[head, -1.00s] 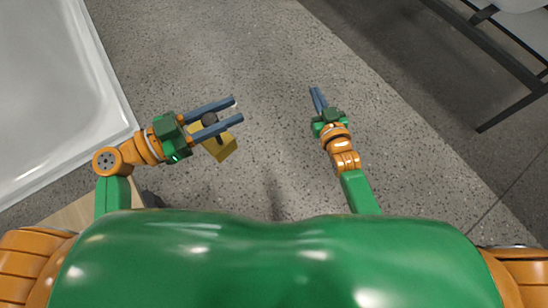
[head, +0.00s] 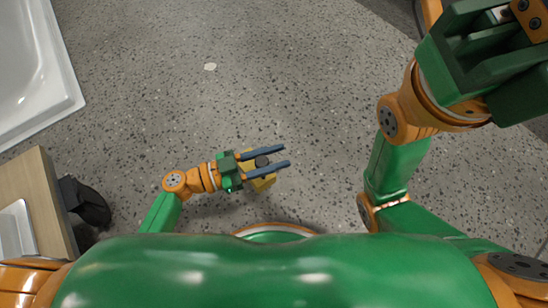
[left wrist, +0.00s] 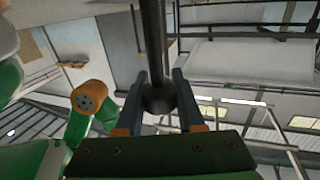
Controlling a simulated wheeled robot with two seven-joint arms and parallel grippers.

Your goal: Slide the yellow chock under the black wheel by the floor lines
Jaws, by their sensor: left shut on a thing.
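The yellow chock (head: 263,183) has a dark handle with a round black knob (head: 262,161). My left gripper (head: 286,155) is shut on this knob, and the chock hangs below the fingers. In the left wrist view, the knob (left wrist: 159,98) sits between both fingers with a dark rod. Whether the chock touches the floor is unclear. A black wheel (head: 92,207) shows under the wooden-edged cart at left, apart from the chock. My right gripper (head: 490,65) is raised close to the camera at upper right; its fingertips are not clearly seen. No floor lines are discernible.
The wooden-edged cart (head: 42,190) stands at far left. A white tub shell (head: 45,75) is at upper left. Speckled grey floor (head: 290,80) is open between the cart and my right arm. A small pale spot (head: 210,67) lies on it.

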